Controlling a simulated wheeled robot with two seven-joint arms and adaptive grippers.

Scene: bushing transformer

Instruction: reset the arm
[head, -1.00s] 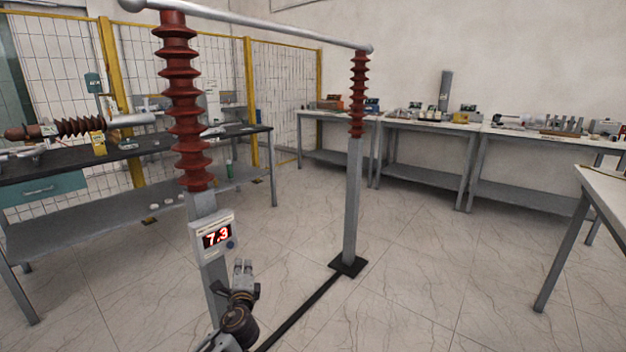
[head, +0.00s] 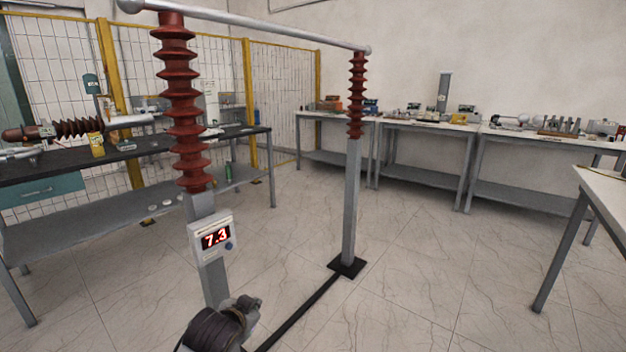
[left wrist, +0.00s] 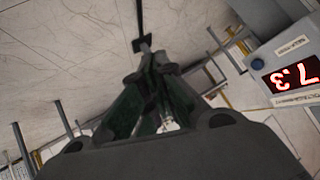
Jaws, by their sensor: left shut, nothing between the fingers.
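My left arm comes in at the bottom of the head view, and its left gripper (head: 250,303) is just below the meter box. In the left wrist view the left gripper's fingers (left wrist: 156,62) come together and are shut with nothing between them. The white meter box (head: 211,238) on the near post reads 7.3 in red. It also shows at the right of the left wrist view (left wrist: 292,75), apart from the fingers. My right gripper is in neither view.
Two grey posts carry red ribbed insulators (head: 180,110) and a metal bar (head: 260,27) across the top. A black floor strip (head: 305,310) joins their bases. A dark-topped bench (head: 130,150) stands left, a white table (head: 604,188) right. The middle floor is clear.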

